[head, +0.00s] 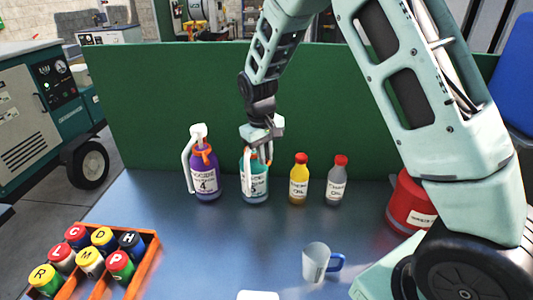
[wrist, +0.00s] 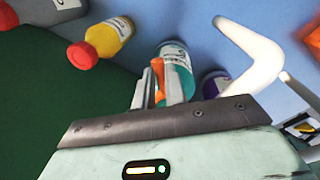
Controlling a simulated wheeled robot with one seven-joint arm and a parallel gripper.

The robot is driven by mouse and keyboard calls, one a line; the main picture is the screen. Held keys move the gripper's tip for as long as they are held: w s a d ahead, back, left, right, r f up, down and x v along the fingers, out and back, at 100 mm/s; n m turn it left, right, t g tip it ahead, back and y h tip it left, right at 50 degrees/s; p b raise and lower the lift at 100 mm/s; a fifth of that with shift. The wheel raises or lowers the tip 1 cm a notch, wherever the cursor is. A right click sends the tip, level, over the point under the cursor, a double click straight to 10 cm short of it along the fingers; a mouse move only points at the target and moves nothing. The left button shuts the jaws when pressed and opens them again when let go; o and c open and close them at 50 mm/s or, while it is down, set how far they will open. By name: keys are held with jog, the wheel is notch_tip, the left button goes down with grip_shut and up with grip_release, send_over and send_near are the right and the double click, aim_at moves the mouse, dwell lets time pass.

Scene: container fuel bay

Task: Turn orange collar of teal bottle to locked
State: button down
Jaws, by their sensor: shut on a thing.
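The teal bottle (head: 255,188) stands upright on the blue table, with a white label facing me. My gripper (head: 257,160) reaches down over its top. In the wrist view my fingers (wrist: 158,82) stand on either side of the orange collar (wrist: 155,70) and are shut on it. The teal bottle shows beyond them (wrist: 177,75). Most of the collar is hidden by the fingers, and I cannot tell how far it is turned.
A purple bottle (head: 205,180) with an orange collar and white spout stands close on the left. A yellow bottle (head: 299,183) and a grey bottle (head: 337,184) stand to the right. A mug (head: 316,262), a red canister (head: 405,205) and an orange crate (head: 142,268) of several jars are nearer.

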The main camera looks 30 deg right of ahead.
jog(key=shift+r, duration=0.1)
jog(key=c, duration=1.5)
grip_release()
jog(key=shift+o, duration=0.2)
jog(key=shift+a, duration=0.1)
